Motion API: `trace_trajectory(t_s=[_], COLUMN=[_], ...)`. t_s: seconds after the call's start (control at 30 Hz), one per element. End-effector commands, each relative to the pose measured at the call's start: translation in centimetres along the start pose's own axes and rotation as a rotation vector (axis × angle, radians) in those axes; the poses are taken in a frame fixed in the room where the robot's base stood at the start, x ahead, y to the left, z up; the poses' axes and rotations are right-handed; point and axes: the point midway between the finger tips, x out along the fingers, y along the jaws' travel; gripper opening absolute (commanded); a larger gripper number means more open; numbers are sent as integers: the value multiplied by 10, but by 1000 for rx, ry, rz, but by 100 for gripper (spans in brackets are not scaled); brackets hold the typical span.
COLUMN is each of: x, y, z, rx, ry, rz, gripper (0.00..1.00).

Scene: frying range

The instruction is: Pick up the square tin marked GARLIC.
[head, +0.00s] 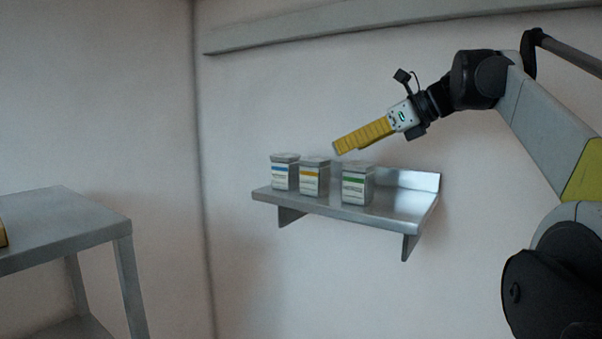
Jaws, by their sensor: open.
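Three square metal tins stand upright in a row on a wall shelf in the head view. The left tin (284,173) has a blue-banded label, the middle tin (314,178) an orange one, and the right tin (357,185) a green one. The lettering is too small to read, so I cannot tell which one is marked GARLIC. My gripper (337,148), with long yellow fingers, is open and points down to the left. In the picture its tips are just above the gap between the middle and right tins. It holds nothing.
The steel shelf (408,203) has free room to the right of the green-labelled tin and a raised back edge. A steel table (70,225) stands at the left, with part of a yellowish thing (2,234) at the picture's edge. A ledge (330,22) runs along the wall above.

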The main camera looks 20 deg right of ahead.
Motion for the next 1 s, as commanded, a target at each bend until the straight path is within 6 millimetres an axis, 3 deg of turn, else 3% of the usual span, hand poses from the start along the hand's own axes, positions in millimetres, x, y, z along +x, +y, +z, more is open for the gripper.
trace_trajectory(t_s=[0.73,1.0], x=[98,108], y=[3,2], z=[3,1], rx=[-4,-2], ry=[1,1], rz=[2,-1], gripper=[80,80])
